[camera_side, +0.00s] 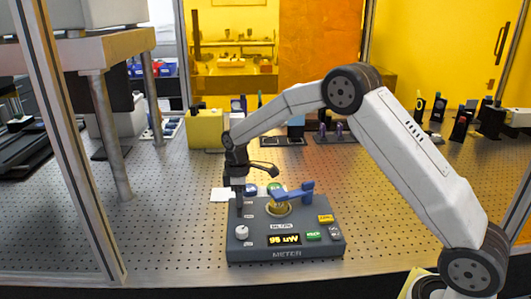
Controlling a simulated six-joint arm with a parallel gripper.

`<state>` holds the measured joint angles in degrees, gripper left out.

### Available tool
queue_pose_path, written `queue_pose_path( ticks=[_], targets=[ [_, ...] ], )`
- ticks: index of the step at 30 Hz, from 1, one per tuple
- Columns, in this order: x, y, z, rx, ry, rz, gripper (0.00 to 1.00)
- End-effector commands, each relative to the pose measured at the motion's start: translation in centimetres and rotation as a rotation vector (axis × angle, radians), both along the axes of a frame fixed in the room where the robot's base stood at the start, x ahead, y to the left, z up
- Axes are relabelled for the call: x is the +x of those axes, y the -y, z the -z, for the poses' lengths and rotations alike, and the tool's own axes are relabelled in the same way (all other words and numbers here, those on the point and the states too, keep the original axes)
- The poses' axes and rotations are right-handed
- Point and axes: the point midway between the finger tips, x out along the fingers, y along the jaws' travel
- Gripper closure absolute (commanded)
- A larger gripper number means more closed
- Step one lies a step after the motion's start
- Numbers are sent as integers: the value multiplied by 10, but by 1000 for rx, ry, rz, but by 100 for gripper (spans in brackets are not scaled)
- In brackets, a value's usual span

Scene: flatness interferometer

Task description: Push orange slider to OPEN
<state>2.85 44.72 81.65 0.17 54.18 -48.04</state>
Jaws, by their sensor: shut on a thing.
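The grey meter box (287,240) sits on the perforated table, with "METER" on its front and a lit display (284,240) that appears to read 95 uW. My gripper (240,208) points down at the box's back left. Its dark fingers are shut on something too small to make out. I cannot pick out an orange slider or an OPEN mark; the fingers may hide them. A blue lever (292,194) lies over a gold round part (279,209) on the box, right of my gripper.
A white knob (241,232), a yellow label (325,218) and a green label (313,236) are on the box's top. A white card (221,195) lies behind its left side. A yellow block (205,129) stands farther back. The table left of the box is clear.

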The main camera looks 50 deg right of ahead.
Motion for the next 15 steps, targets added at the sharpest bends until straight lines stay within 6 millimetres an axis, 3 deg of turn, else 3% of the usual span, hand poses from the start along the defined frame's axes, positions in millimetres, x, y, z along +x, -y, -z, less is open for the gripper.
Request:
queue_pose_path(
  ticks=[3,4,6,7,15],
  targets=[
    [5,4,-3,-5,22,2,100],
    [5,4,-3,-6,23,2,61],
    [5,4,-3,-5,22,2,39],
    [5,4,-3,-5,21,2,35],
    [3,2,-2,-4,13,2,35]
  ],
)
